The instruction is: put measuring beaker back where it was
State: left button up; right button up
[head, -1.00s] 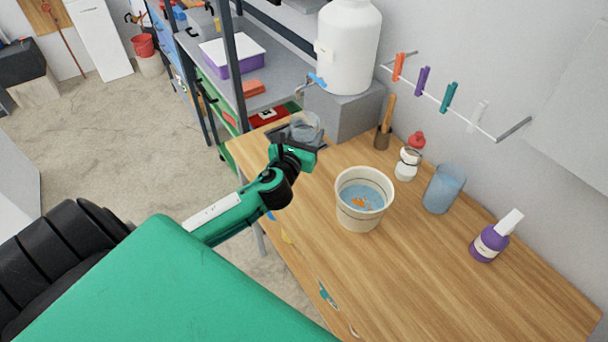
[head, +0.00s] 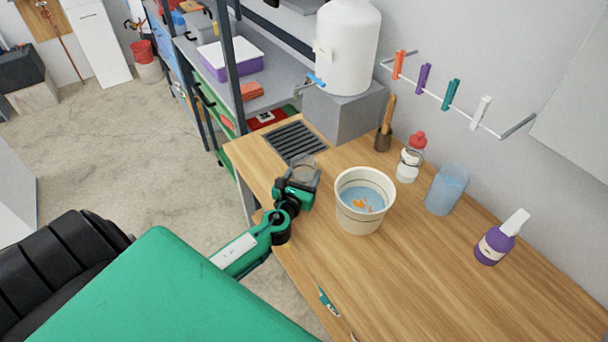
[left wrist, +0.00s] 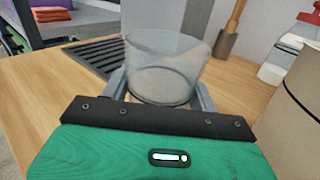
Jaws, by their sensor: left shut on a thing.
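The measuring beaker (left wrist: 165,62) is a clear, see-through cup held upright between the fingers of my left gripper (left wrist: 163,95) in the left wrist view. In the head view the beaker (head: 303,171) shows just beyond my left gripper (head: 300,182), over the wooden counter, left of the cream bucket (head: 360,222). Whether its base touches the counter I cannot tell. My right gripper is not in view.
A dark slatted drain grate (head: 294,141) lies behind the beaker, below the tap (head: 314,80) of the white water tank (head: 348,50). A blue container (head: 446,192), a red-capped bottle (head: 409,162) and a purple bottle (head: 492,246) stand right of the bucket. The front counter is mostly clear.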

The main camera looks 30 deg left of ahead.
pick_arm(q)
jog(key=shift+f, duration=0.2)
jog(key=o, duration=1.1)
jog(key=shift+o, duration=0.2)
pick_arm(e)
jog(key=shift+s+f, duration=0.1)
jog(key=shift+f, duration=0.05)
pick_arm(q)
jog(key=shift+r, duration=0.1)
jog(key=shift+r, duration=0.2)
jog(key=shift+s+d+f, duration=0.1)
jog(key=shift+s+f, duration=0.05)
jog(key=shift+s, duration=0.2)
jog(key=b+v, duration=0.2)
jog(key=v, duration=0.8)
jog(key=shift+s+d, duration=0.1)
jog(key=shift+s, duration=0.1)
jog(key=shift+s+d, duration=0.1)
jog(key=shift+s, duration=0.3)
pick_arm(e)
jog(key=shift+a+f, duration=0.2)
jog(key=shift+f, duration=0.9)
